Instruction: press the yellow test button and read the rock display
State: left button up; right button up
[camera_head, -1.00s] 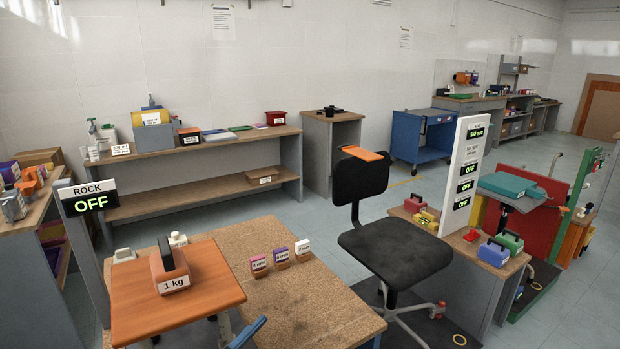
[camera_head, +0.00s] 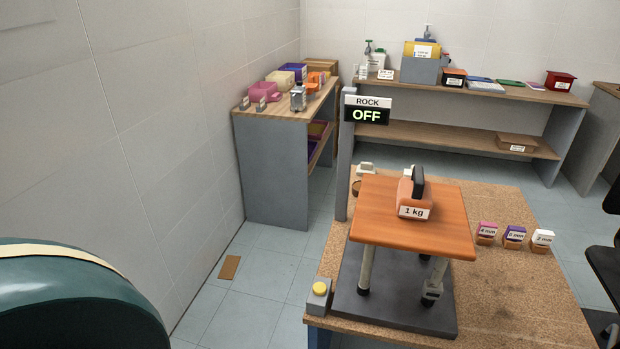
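The yellow test button (camera_head: 320,289) sits on a small grey box at the near left corner of the cork-topped bench (camera_head: 500,285). The rock display (camera_head: 367,110) stands on a grey post behind it and reads OFF in green. A small orange-topped table (camera_head: 385,222) stands on a dark plate on the bench, with an orange 1 kg weight (camera_head: 414,195) on top. Neither of my grippers is in view.
Small blocks marked in mm (camera_head: 514,236) stand on the bench's right side. A shelf (camera_head: 270,150) with bins is at back left, and another shelf (camera_head: 480,135) along the back wall. A dark green rounded shape (camera_head: 75,300) fills the lower left.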

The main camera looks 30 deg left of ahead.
aim_at(319, 288)
jog(key=u, duration=0.9)
